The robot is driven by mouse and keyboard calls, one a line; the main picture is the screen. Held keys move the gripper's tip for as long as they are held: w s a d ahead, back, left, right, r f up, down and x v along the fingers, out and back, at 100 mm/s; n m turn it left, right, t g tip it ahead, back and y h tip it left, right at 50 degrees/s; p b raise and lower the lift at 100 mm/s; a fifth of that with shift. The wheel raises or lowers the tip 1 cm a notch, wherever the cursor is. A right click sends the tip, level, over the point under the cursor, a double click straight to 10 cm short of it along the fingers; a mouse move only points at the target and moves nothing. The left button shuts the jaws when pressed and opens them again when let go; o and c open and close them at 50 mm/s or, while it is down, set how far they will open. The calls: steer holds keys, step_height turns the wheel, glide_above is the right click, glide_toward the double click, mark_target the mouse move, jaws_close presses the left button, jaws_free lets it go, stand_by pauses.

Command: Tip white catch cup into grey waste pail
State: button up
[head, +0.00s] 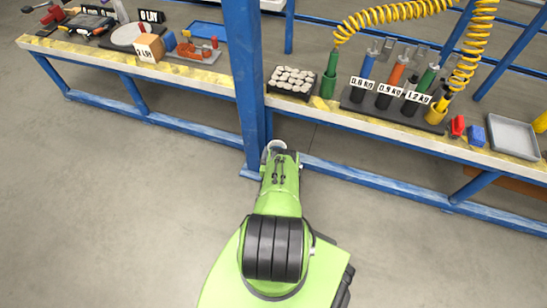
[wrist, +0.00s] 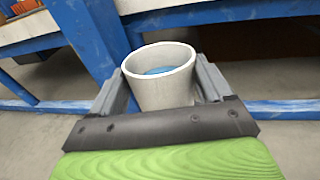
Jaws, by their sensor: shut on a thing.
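The white catch cup (wrist: 165,96) stands nearly upright between the two grey fingers of my gripper (wrist: 160,88) in the wrist view. My gripper is shut on it, one finger against each side. Something blue, perhaps liquid, shows inside below the rim. In the head view only a small pale part of the cup (head: 277,145) shows beyond the end of my green arm. There my gripper (head: 279,153) is in front of the bench, close to a blue post. I cannot make out a grey waste pail in either view.
A blue post (head: 245,80) rises close beyond my gripper, and blue rails run low along the bench. The bench top (head: 215,80) holds a tray of pale pieces (head: 291,82), a rack of cylinders (head: 392,106) and a grey tray (head: 513,137). The floor in front is clear.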

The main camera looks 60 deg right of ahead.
mark_target(280, 146)
steer(key=shift+y, duration=0.5)
steer(key=shift+s+f+b+x, duration=0.15)
steer(key=shift+b+x, duration=0.25)
steer(key=shift+x, duration=0.65)
steer(key=shift+s+f+b+x, duration=0.1)
steer(key=shift+s+b+x, duration=0.2)
steer(key=shift+x, duration=0.7)
steer(key=shift+s+f+b+x, duration=0.15)
steer(key=shift+b+x, duration=0.3)
steer(key=shift+x, duration=0.6)
steer(key=shift+d+f, duration=0.3)
steer(key=shift+d, duration=0.5)
steer(key=shift+w+d+f, duration=0.2)
steer(key=shift+w, duration=0.05)
steer(key=shift+d+f, duration=0.3)
steer(key=shift+d, duration=0.25)
